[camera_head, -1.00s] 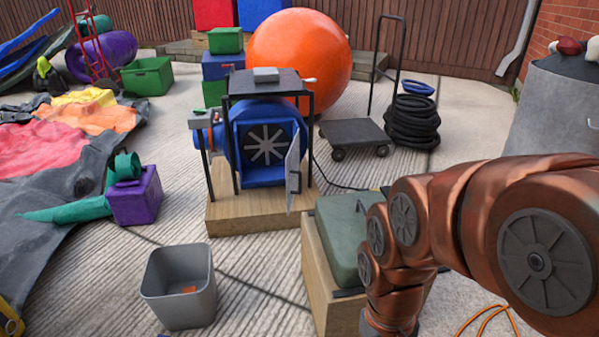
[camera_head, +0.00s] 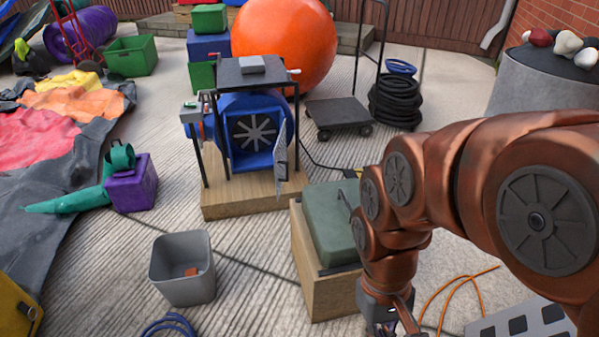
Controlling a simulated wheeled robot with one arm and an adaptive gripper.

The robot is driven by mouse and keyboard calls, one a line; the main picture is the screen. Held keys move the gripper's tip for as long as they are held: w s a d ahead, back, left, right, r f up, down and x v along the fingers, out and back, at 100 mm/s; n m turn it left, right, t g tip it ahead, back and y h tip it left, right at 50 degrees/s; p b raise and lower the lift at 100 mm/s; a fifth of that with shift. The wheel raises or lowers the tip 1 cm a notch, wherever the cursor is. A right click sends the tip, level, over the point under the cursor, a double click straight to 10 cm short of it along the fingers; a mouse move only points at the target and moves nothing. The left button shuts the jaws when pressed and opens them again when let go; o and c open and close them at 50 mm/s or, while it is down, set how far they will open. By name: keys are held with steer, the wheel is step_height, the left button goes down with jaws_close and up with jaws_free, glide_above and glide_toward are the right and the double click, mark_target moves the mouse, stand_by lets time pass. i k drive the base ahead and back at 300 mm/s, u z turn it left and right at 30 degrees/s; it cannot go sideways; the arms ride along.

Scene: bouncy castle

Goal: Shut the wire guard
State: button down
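The blue blower (camera_head: 250,165) stands on a wooden base under a dark table-like frame, its fan face towards me. The wire guard (camera_head: 280,158) is a light grey panel at the right edge of the fan face. It stands swung open, seen nearly edge-on, and leaves the fan uncovered. My gripper (camera_head: 385,327) is low at the bottom edge, right of and nearer than the blower, well apart from the guard. Its fingers are small and partly cut off, so I cannot tell whether they are open.
A wooden box with a green top (camera_head: 329,222) stands between my arm and the blower. A grey bin (camera_head: 183,270) is at the front left. A black flat trolley (camera_head: 337,112) and coiled black hose (camera_head: 396,100) are behind. Bare paving lies between bin and blower.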

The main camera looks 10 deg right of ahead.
mark_target(280, 178)
steer(key=z, duration=0.1)
steer(key=k, duration=0.35)
steer(key=u, duration=0.85)
steer(key=i, duration=1.1)
steer(key=z, duration=0.25)
